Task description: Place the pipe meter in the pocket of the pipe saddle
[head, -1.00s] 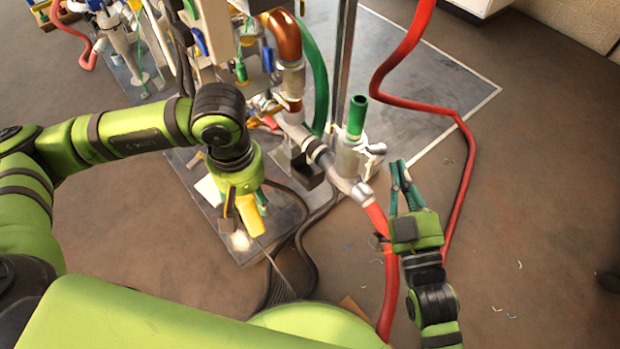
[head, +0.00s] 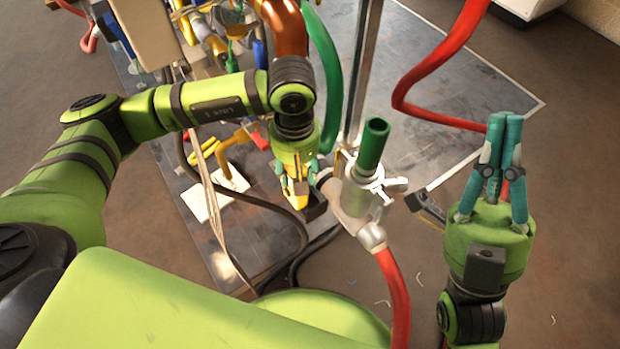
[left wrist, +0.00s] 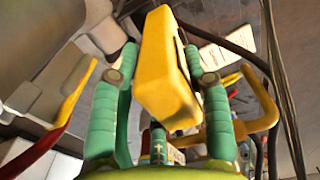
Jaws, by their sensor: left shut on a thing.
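The pipe meter appears to be the yellow block in my left gripper (left wrist: 162,78). In the left wrist view this yellow block (left wrist: 163,65) sits between the two green fingers. In the head view my left gripper points down, and a bit of yellow (head: 290,187) shows at its tip. Just below is a dark open-topped box (head: 313,211), which may be the pipe saddle with its pocket. The arm partly hides it, and I cannot tell whether the block touches it. My right gripper (head: 504,122) points up at the right, empty, its teal fingers close together.
A metal fitting with a green pipe end (head: 372,145) stands just right of my left gripper. Red hoses (head: 395,290) run beside my right arm. Black cables (head: 295,262) cross the metal plate. Bare floor lies at the right.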

